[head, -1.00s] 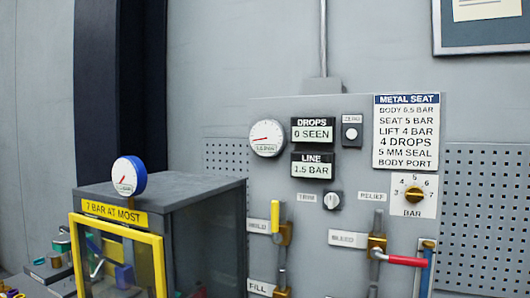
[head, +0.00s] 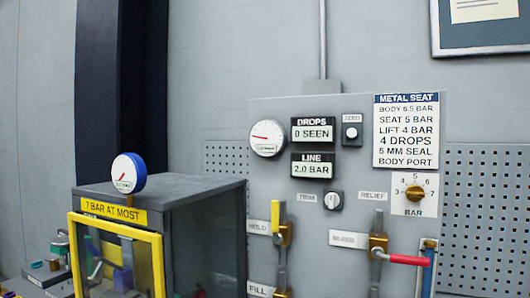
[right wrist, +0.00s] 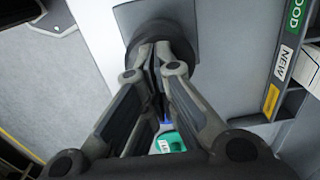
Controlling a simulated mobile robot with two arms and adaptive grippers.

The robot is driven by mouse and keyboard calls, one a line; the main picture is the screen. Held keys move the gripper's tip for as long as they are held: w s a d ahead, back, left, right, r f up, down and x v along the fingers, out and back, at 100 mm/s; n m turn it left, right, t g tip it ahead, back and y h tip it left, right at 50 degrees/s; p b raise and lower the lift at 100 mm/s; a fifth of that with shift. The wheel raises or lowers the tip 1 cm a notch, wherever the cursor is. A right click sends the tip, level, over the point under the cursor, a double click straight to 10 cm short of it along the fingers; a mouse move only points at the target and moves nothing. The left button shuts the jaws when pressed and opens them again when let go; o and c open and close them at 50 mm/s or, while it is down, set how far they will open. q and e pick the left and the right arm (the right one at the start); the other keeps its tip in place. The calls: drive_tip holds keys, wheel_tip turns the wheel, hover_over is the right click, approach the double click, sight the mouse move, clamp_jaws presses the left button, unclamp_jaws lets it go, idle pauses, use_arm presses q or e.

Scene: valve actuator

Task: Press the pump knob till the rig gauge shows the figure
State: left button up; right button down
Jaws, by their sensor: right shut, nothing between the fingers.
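The panel dial gauge (head: 266,138) is white, with a red needle pointing left and slightly up. The LINE display (head: 312,166) reads 2.0 BAR and the DROPS display (head: 312,130) reads 0 SEEN. A blue-rimmed gauge (head: 128,174) stands on the grey box. In the right wrist view, my right gripper (right wrist: 155,58) is shut and empty, its fingertips at a dark round knob (right wrist: 165,38) on a dark plate. The fingers hide part of the knob, and I cannot tell how firmly they touch it. My left gripper is in neither view.
The METAL SEAT card (head: 406,132) lists body 6.5, seat 5 and lift 4 bar. The grey box (head: 206,205) carries a yellow "7 BAR AT MOST" label (head: 113,210). A yellow HOLD handle (head: 275,216) and a red lever (head: 405,259) stick out below. Labelled shelving (right wrist: 285,75) is at right.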

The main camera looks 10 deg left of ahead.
drive_tip(key=shift+s+f+b, duration=0.1)
drive_tip(key=shift+f+b, duration=0.65)
drive_tip(key=shift+f, duration=0.5)
drive_tip(key=shift+r+p, duration=2.15)
drive_tip(key=shift+r, duration=1.45)
drive_tip(key=shift+f, duration=0.2)
